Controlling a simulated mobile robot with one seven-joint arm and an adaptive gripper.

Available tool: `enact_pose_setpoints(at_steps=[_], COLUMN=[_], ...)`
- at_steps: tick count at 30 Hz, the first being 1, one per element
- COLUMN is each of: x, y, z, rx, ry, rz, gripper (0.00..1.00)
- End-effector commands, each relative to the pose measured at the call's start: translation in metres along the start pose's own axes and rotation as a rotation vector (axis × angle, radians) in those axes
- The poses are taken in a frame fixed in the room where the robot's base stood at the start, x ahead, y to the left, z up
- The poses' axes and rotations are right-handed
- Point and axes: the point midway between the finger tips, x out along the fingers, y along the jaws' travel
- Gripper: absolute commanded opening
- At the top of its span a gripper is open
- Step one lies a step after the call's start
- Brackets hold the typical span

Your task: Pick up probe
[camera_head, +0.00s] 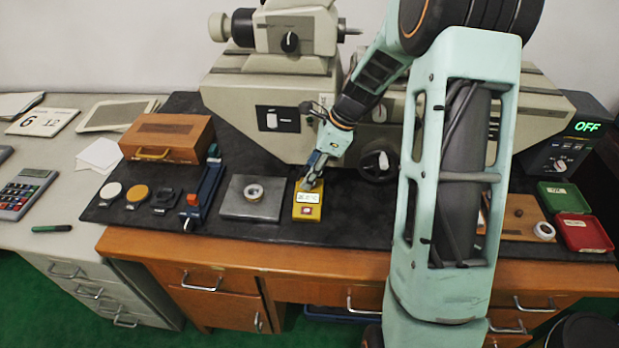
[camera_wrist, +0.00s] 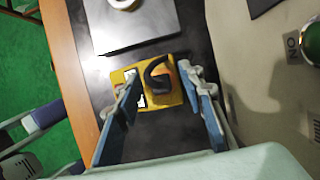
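A yellow unit (camera_head: 307,212) with a small display and a red button lies on the dark mat (camera_head: 350,229). It also shows in the wrist view (camera_wrist: 181,96). A black curved piece (camera_wrist: 157,72), which looks like the probe, is on the yellow unit, with an orange-brown part beside it. My gripper (camera_head: 312,180) is over the far end of the unit. In the wrist view my gripper (camera_wrist: 160,80) is open, with its blue fingers on either side of the black piece. I cannot tell whether they touch it. In the head view my gripper hides the probe.
A grey plate (camera_head: 240,207) with a ring on it lies just left of the unit. A blue tool (camera_head: 207,187) and a wooden box (camera_head: 168,137) are further left. The large beige machine (camera_head: 262,105) stands close behind. My arm covers the right.

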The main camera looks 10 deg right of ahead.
Motion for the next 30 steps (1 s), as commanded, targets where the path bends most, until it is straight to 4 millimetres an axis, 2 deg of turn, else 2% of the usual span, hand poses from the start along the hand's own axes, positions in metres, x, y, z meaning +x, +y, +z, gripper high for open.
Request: enact_pose_setpoints(at_steps=[8,18,30], x=[0.0033,0.0029,-0.0008], y=[-0.0002,-0.0003,-0.0008], z=[-0.0001,-0.0002,0.0015], rx=[0.0,0.0,-0.001], ry=[0.0,0.0,0.0], rz=[-0.001,-0.001,-0.002], gripper=[0.35,0.0,0.0])
